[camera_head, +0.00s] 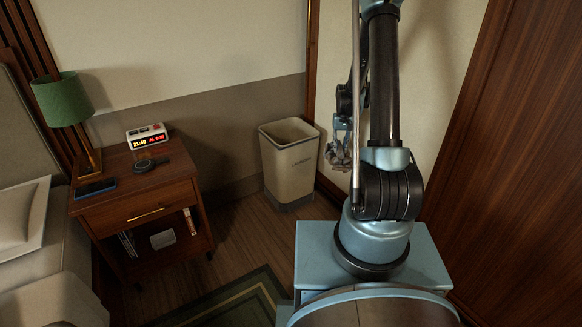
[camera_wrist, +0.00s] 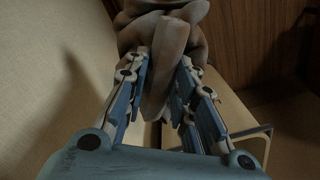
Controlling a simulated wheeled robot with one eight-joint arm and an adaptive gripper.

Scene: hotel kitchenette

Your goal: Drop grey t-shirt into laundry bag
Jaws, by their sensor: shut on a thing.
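My gripper (camera_wrist: 160,92) is shut on the grey t-shirt (camera_wrist: 165,40), which is bunched above and between the fingers in the wrist view. In the head view the crumpled t-shirt (camera_head: 337,154) hangs at the gripper, partly hidden behind my arm. The inside of the bag is mostly hidden.
A wooden nightstand (camera_head: 150,205) stands left of the bag, with a green lamp (camera_head: 62,103), a clock (camera_head: 147,136), a phone (camera_head: 96,187) and a dark round item on top. A bed edge is at far left. A wooden panel (camera_head: 510,150) rises at right.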

